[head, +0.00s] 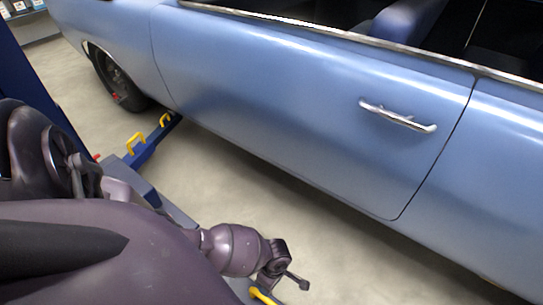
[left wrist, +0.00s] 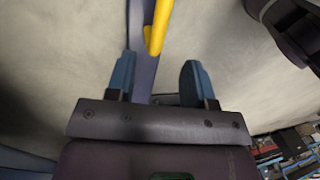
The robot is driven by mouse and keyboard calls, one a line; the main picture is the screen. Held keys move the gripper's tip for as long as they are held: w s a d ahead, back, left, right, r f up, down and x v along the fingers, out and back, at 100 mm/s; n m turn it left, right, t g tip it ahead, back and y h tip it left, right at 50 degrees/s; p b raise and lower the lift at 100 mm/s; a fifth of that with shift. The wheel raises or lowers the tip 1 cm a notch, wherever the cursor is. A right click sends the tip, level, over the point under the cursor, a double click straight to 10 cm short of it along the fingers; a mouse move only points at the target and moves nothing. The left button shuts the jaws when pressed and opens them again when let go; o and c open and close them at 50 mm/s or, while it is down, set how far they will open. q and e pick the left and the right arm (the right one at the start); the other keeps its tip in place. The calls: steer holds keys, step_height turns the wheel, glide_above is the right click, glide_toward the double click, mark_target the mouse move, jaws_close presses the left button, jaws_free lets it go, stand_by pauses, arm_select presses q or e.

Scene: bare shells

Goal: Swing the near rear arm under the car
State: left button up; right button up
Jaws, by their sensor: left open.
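The near rear arm is a blue-grey bar (left wrist: 140,22) in the left wrist view, with a yellow handle (left wrist: 157,30) on it. In the head view only a bit of yellow handle (head: 262,296) shows at the bottom edge, beside my left gripper (head: 284,282). In the left wrist view my left gripper (left wrist: 158,78) is open, with its two blue fingers apart and the bar and handle end lying between or just beyond them. I cannot tell whether they touch. The light blue car (head: 300,110) stands along the right. My right gripper is not in view.
A blue lift post (head: 45,90) stands at the left. Another blue arm with yellow handles (head: 150,143) reaches toward the car's front wheel (head: 118,80). Pale bare floor (head: 250,185) lies between my arm and the car. Shelves with items (left wrist: 285,150) show in the wrist view.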

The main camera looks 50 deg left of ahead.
mark_target(266, 299)
arm_select(q)
steer(key=f, duration=0.1)
steer(key=s+f+b, duration=0.1)
steer(key=f, duration=0.1)
steer(key=f+b, duration=0.1)
steer(key=f, duration=0.1)
steer(key=shift+s+d+f, duration=0.1)
steer(key=shift+s+f, duration=0.1)
steer(key=shift+s, duration=0.15)
steer(key=f+b, duration=0.2)
steer(key=f, duration=0.1)
steer(key=shift+s, duration=0.2)
steer(key=shift+d+f+b, duration=0.1)
steer(key=shift+f+b, duration=0.25)
steer(key=shift+f, duration=0.2)
steer(key=shift+w, duration=0.1)
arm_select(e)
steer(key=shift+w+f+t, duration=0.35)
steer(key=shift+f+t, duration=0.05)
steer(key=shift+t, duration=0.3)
arm_select(q)
jaws_close()
